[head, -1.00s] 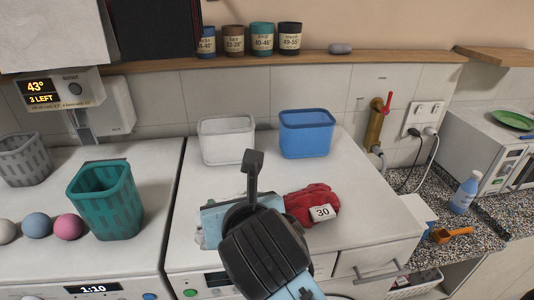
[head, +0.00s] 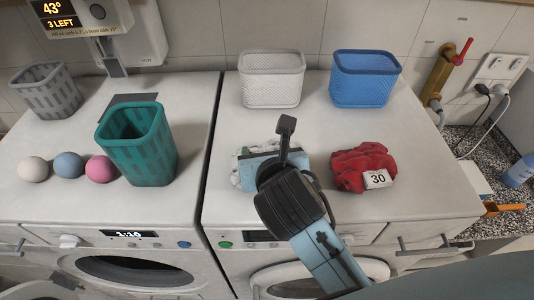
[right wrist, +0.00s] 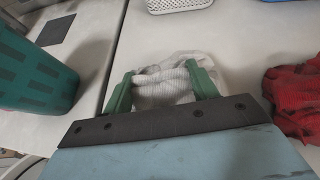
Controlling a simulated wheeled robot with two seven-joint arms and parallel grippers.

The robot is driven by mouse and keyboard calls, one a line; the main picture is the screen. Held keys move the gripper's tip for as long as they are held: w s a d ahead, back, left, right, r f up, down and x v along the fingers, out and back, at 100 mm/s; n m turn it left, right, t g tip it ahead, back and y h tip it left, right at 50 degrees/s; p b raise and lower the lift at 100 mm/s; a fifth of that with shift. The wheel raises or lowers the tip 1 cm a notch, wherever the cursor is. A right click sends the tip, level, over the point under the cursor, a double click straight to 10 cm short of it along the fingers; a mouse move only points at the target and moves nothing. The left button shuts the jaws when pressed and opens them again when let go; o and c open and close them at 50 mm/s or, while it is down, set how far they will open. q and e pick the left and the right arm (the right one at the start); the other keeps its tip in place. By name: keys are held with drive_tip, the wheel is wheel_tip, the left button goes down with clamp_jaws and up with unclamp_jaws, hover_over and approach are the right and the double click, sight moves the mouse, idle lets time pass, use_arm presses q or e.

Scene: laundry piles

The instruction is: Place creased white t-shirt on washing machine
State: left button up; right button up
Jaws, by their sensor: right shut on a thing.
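The crumpled white t-shirt (right wrist: 168,72) is between the green fingers of my right gripper (right wrist: 162,88) in the right wrist view. The gripper is shut on it. In the head view the shirt (head: 242,176) shows only as a pale edge beside my right gripper (head: 264,163), which hides most of it. The shirt is low at the top of the right-hand washing machine (head: 225,205); it looks to be at the surface, but contact is hard to tell. My left gripper is not in view.
A red cloth (head: 350,161) tagged 30 lies just right of the gripper. White (head: 270,90) and blue (head: 365,85) baskets stand behind. A teal basket (head: 140,150) and several balls sit on the left machine. The top between shirt and baskets is clear.

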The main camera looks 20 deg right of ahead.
drive_tip(key=shift+f, duration=0.7)
drive_tip(key=shift+f, duration=0.15)
drive_tip(key=o, duration=1.1)
drive_tip(key=shift+c, duration=0.2)
